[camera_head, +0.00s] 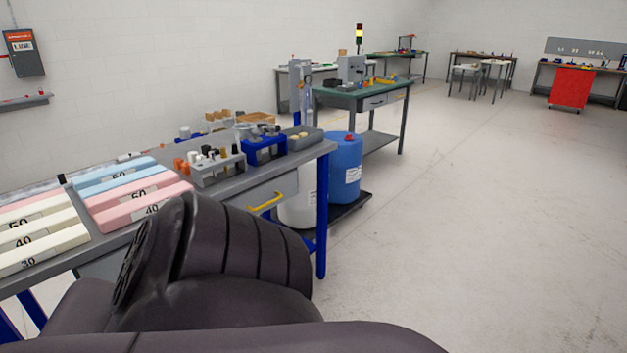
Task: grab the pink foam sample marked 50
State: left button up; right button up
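Pink foam samples lie on the grey workbench (217,183) at the left. One pink bar (125,188) has a label that seems to read 50, partly covered by the bar in front. The nearer pink bar (143,205) is marked 40. Two light blue bars (112,167) lie behind them, the nearer with a partly covered label. Another pink bar (28,205) lies at the far left behind the cream bars; its number is not readable. Neither gripper is in view. A dark link of my own arm fills the lower middle, just in front of the pink bars.
Cream bars (42,250) lie left of the pink ones. A grey rack (217,170), a blue rack (264,150) and a grey tray (303,138) stand farther along the bench. A blue drum (344,172) stands beyond its end. The floor at right (480,210) is clear.

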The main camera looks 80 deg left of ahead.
aim_at(95, 205)
jog(key=k+j+u, duration=0.1)
jog(key=u, duration=2.7)
